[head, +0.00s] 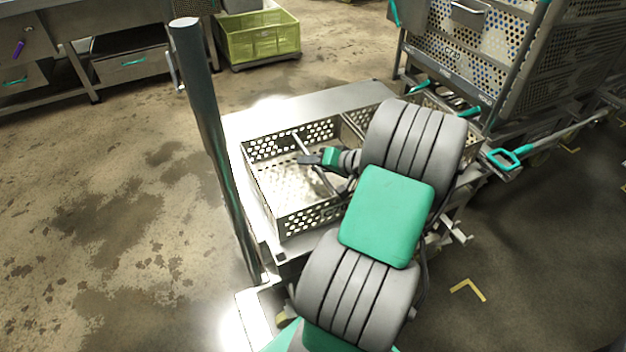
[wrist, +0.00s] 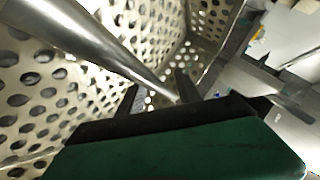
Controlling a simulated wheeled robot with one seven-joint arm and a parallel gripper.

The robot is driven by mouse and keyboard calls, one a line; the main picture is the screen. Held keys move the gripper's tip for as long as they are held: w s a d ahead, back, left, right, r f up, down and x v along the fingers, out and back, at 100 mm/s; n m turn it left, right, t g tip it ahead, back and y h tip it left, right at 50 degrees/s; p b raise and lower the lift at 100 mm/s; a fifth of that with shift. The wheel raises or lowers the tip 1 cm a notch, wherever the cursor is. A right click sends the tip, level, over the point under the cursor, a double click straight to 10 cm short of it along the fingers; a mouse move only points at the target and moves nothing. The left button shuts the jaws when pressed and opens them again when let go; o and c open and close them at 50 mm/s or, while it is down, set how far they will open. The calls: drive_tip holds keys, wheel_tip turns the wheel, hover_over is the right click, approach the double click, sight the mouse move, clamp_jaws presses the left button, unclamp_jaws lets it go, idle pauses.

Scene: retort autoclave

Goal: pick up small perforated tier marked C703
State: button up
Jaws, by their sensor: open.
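A small perforated metal tier (head: 312,217) sits on a metal cart top, open side up, with a round bar (head: 301,144) across its middle. No C703 marking is legible. My gripper (head: 308,159) is at the bar, over the inside of the tier. In the wrist view my open gripper's fingers (wrist: 161,90) straddle the lower end of the bar (wrist: 120,55), with perforated walls (wrist: 40,85) around. The bar appears to lie between the fingers; contact cannot be told. My arm hides the tier's right part.
More perforated metalwork (head: 352,124) adjoins the tier on the right, partly behind my arm. A tall perforated cage cart (head: 560,70) stands at the right back. A dark post (head: 205,110) rises left of the cart top (head: 245,125). A green crate (head: 258,42) lies behind. Left floor is clear.

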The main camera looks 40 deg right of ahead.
drive_tip(key=shift+c, duration=0.5)
clamp_jaws()
idle(0.8)
drive_tip(key=shift+r, duration=0.1)
